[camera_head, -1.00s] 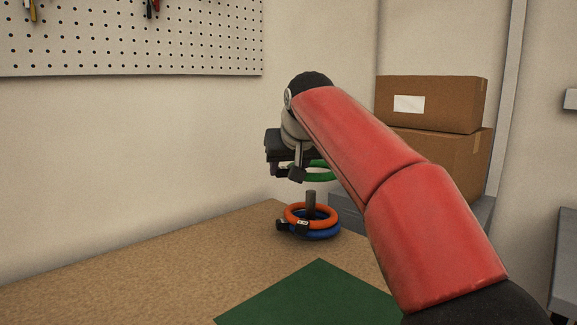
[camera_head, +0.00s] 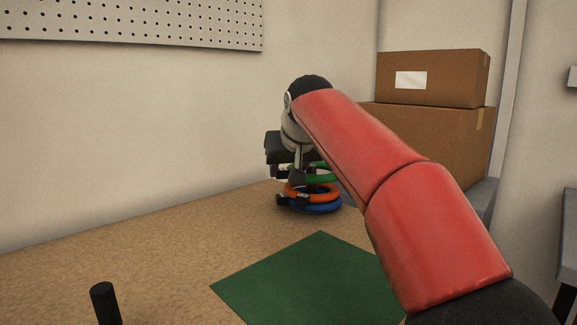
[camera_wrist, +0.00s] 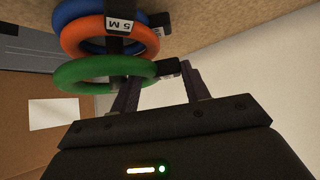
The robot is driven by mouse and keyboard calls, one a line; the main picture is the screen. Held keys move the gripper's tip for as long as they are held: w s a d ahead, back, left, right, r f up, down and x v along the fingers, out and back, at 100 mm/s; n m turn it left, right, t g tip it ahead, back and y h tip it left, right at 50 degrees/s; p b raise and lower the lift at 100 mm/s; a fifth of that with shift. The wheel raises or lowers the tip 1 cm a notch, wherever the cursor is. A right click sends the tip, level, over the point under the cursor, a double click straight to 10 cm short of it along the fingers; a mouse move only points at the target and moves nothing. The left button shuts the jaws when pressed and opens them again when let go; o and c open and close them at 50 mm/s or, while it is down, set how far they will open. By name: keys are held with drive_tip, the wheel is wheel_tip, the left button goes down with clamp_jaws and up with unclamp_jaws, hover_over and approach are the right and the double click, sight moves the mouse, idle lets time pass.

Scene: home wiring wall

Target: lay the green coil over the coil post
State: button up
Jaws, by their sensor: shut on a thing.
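The green coil (camera_head: 325,178) hangs roughly level just above the stacked coils; it also shows in the wrist view (camera_wrist: 75,76). My gripper (camera_head: 286,176) is shut on the coil's black clip (camera_wrist: 166,68) at its side. An orange coil (camera_head: 322,190) lies on a blue coil (camera_head: 325,209) on the bench, around the coil post. In the wrist view, the dark post (camera_wrist: 114,46) shows between the orange and green coils. The green ring appears lined up with it. I cannot tell whether the post's tip is inside the green ring.
A green mat (camera_head: 310,280) lies on the wooden bench (camera_head: 180,245) in front of the coils. A black upright cylinder (camera_head: 104,303) stands at the lower left. Cardboard boxes (camera_head: 440,80) are stacked at the back right. The bench left of the coils is clear.

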drive_tip(key=shift+f, duration=0.1)
idle(0.3)
drive_tip(key=shift+f+b, duration=0.65)
drive_tip(key=shift+f, duration=0.1)
drive_tip(key=shift+f, duration=0.15)
drive_tip(key=o, duration=1.3)
drive_tip(key=p+v, duration=0.1)
drive_tip(key=v, duration=0.7)
drive_tip(key=shift+a, duration=0.1)
